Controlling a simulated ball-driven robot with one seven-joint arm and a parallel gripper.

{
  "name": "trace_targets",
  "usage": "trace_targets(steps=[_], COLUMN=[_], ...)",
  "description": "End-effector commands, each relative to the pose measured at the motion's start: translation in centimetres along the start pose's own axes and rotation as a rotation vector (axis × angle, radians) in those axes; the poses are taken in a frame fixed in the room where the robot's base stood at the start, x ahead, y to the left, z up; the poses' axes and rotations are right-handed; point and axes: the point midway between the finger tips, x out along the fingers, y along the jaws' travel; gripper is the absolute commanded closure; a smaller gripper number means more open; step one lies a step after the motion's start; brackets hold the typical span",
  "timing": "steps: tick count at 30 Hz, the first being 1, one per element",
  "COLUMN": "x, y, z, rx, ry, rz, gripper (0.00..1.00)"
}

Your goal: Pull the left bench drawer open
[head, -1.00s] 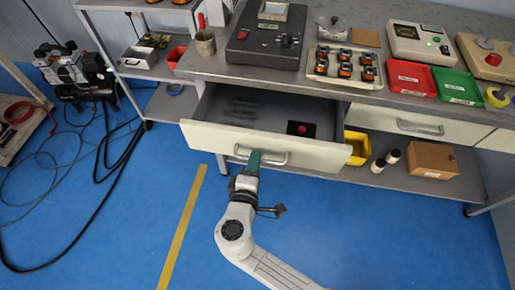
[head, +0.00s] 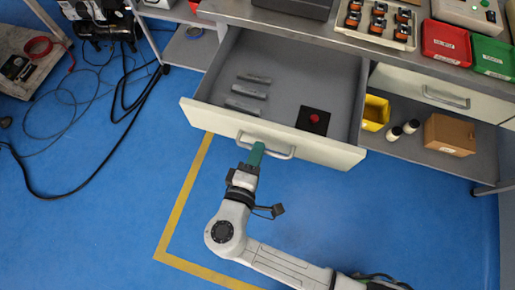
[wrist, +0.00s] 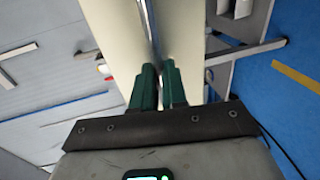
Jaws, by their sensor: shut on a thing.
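The left bench drawer (head: 270,135) stands well out from the bench in the head view, with its cream front facing me. Inside lie several grey bars (head: 248,92) and a black box with a red button (head: 313,120). My gripper (head: 257,150) has green fingers and is shut on the drawer's metal bar handle (head: 279,153), left of the handle's middle. In the wrist view the green fingers (wrist: 158,80) close around the handle (wrist: 150,30) in front of the cream panel. The exact contact is partly hidden by the fingers.
A second closed drawer (head: 442,95) is at the right. Black hoses (head: 128,110) lie on the floor at left. The blue floor in front of the drawer is clear.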

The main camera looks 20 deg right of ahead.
Motion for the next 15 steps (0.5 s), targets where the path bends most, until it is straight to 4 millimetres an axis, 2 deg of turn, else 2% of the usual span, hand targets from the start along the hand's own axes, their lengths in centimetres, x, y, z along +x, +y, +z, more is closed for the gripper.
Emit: trace_targets(steps=[3,4,11,15], x=[0.04,0.04,0.06,0.06], y=[-0.13,-0.13,-0.06,-0.03], z=[0.06,0.05,0.03,0.01], rx=[-0.002,-0.002,-0.001,0.0], ry=[-0.001,-0.001,-0.001,0.0], rz=[-0.002,-0.002,-0.001,-0.001], gripper=[1.0,0.87,0.65,0.62])
